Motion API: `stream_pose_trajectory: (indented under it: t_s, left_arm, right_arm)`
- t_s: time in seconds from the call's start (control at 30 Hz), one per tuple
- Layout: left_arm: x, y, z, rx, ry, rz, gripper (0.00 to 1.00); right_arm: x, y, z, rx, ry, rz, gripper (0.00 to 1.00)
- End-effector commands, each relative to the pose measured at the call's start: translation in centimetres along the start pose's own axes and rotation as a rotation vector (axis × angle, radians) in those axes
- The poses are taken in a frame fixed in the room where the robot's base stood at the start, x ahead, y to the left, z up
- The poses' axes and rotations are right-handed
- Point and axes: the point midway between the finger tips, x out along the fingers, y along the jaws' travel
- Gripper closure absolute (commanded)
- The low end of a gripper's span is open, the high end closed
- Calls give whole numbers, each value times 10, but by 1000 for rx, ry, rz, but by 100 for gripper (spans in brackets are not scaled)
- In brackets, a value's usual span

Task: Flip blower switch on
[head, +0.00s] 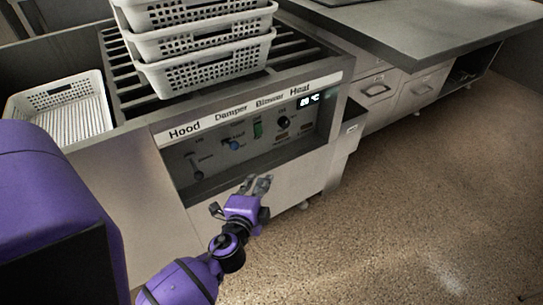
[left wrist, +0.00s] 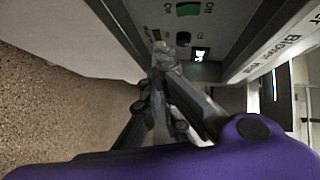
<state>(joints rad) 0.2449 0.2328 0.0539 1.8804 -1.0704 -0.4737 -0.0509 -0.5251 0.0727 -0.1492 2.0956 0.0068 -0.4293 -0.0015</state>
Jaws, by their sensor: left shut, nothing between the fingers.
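The control panel (head: 220,151) is set in the front of the grey cabinet, with the labels Hood, Damper, Blower and Heat above it. The green blower switch (head: 258,129) sits under the Blower label, and I cannot tell its position. It also shows at the top of the left wrist view (left wrist: 188,9). My left gripper (head: 258,184) is shut and empty, in front of the panel's lower edge, below the switch and apart from it. In the left wrist view its closed fingertips (left wrist: 163,52) point toward the panel, below the green switch. My right gripper is out of view.
Stacked white baskets (head: 205,68) stand on the slatted top, and another basket (head: 98,110) stands left. Open floor lies right.

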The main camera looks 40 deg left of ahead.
Motion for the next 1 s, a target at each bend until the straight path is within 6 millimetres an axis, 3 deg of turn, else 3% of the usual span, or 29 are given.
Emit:
stream_pose_trajectory:
  t_s: [0.03, 0.2, 0.67, 0.77, 1.0]
  left_arm:
    - [14, 0, -3, 33, 1, -38, 100]
    - [32, -19, -11, 91, 2, -110, 100]
    - [39, -24, -12, 96, 2, -118, 100]
    - [51, -26, -12, 96, 3, -118, 100]
    - [100, -32, -13, 98, 2, -119, 100]
  right_arm:
    - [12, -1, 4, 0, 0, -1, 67]
    - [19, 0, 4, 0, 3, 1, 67]
    - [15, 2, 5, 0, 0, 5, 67]
    - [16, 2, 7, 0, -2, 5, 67]
    - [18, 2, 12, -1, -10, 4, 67]
